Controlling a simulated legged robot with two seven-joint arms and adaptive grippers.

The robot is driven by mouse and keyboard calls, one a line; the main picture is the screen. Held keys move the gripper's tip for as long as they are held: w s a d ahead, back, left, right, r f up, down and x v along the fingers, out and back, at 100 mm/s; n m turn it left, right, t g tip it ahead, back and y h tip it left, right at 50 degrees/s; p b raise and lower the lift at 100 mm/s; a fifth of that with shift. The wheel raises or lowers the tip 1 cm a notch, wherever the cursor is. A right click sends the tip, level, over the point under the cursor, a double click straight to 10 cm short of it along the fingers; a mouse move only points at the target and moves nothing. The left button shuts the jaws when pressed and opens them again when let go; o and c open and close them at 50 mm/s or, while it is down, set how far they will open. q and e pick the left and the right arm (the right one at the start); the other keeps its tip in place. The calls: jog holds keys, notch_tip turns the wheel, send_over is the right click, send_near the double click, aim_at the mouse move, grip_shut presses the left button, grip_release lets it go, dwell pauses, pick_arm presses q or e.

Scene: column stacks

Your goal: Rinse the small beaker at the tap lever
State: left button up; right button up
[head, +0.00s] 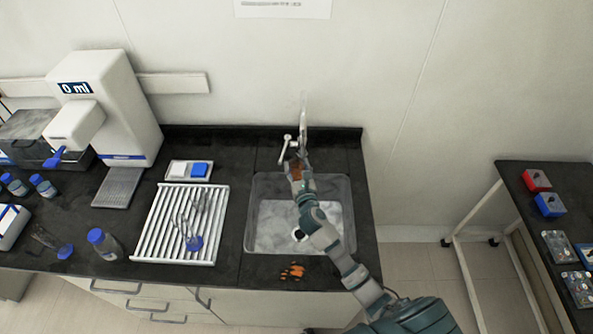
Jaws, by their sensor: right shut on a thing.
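My right arm reaches over the sink (350,232) from the lower right. My right gripper (294,164) is at the back of the sink, right by the tap (303,118). It is shut on a small brownish thing (295,174) that looks to be the small beaker; the hand hides most of it. The tap lever (287,140), pale with a round end, is just beyond and left of the fingertips. I cannot tell whether they touch. My left gripper is not in view.
A white drying rack (140,245) with clear glassware stands left of the sink. A small tray (170,173) and a dispenser (100,110) are behind it. Blue-capped bottles (103,243) stand farther left. An orange-and-black thing (292,271) lies at the front edge. Another table (530,200) is at the right.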

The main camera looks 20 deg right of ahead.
jog(key=shift+s+d, duration=0.15)
jog(key=shift+d, duration=0.3)
jog(key=shift+d+f, duration=0.1)
jog(key=shift+d, duration=0.1)
jog(key=shift+w+a, duration=0.3)
jog(key=shift+a, duration=0.5)
jog(key=shift+d+p, duration=0.15)
jog(key=shift+p, duration=0.2)
jog(key=shift+s+d+p, duration=0.35)
jog(key=shift+d, duration=0.2)
jog(key=shift+w+a, duration=0.35)
jog(key=shift+a, duration=0.25)
